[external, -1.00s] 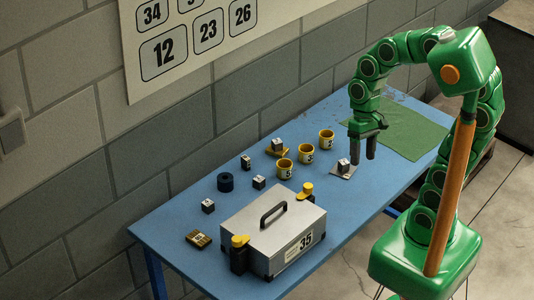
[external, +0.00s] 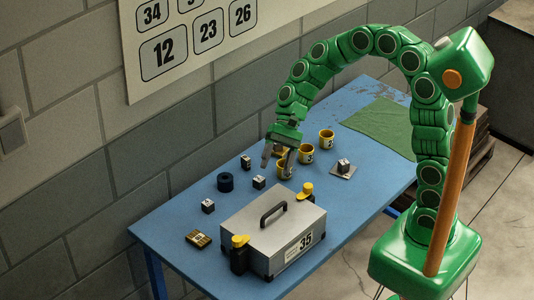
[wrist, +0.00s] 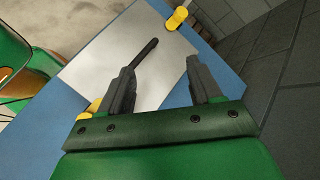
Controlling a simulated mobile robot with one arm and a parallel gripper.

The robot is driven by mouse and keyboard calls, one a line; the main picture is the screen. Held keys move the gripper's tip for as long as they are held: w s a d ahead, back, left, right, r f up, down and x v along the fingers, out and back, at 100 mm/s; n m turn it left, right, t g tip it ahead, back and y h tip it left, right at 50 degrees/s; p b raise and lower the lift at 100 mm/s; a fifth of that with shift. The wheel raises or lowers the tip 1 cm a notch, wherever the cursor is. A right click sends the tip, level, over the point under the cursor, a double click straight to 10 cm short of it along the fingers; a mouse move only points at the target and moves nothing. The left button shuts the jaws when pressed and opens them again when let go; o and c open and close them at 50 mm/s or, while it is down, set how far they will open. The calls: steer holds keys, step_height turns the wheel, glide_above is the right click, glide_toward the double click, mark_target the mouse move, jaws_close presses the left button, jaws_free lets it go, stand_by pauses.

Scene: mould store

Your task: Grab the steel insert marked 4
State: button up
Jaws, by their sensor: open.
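Several small dark steel inserts with pale marked faces stand on the blue table. One insert (external: 245,161) is near the wall, one (external: 259,182) is in front of it, and one (external: 208,206) is further left. Another insert (external: 343,165) sits on a small grey plate (external: 341,173) at the right. The marks are too small to read, so I cannot tell which is 4. My gripper (external: 277,161) is open above the yellow cups and right of the near-wall insert. In the wrist view my gripper (wrist: 161,72) has nothing between its fingers, and no insert shows.
A grey case (external: 270,232) with a black handle and yellow-topped clamps takes up the table's front. Yellow cups (external: 326,140) stand near my gripper. A dark blue ring (external: 225,182) and a brass-coloured block (external: 198,239) lie left. A green mat (external: 395,130) covers the far right.

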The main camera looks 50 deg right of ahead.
steer(key=w+a+f+m+t+y, duration=0.1)
steer(key=w+a+f+m+y, duration=0.35)
steer(key=w, duration=0.75)
steer(key=m+t, duration=0.2)
steer(key=m, duration=0.5)
glide_above(207, 204)
step_height(207, 204, down, 11)
steer(key=shift+w+f, duration=0.1)
steer(key=shift+f, duration=2.55)
step_height(207, 204, down, 2)
steer(key=shift+x, duration=1.05)
steer(key=shift+w+a+f, duration=0.1)
steer(key=shift+a+f, duration=0.25)
steer(key=shift+a, duration=0.1)
jaws_close()
steer(key=shift+r, duration=0.1)
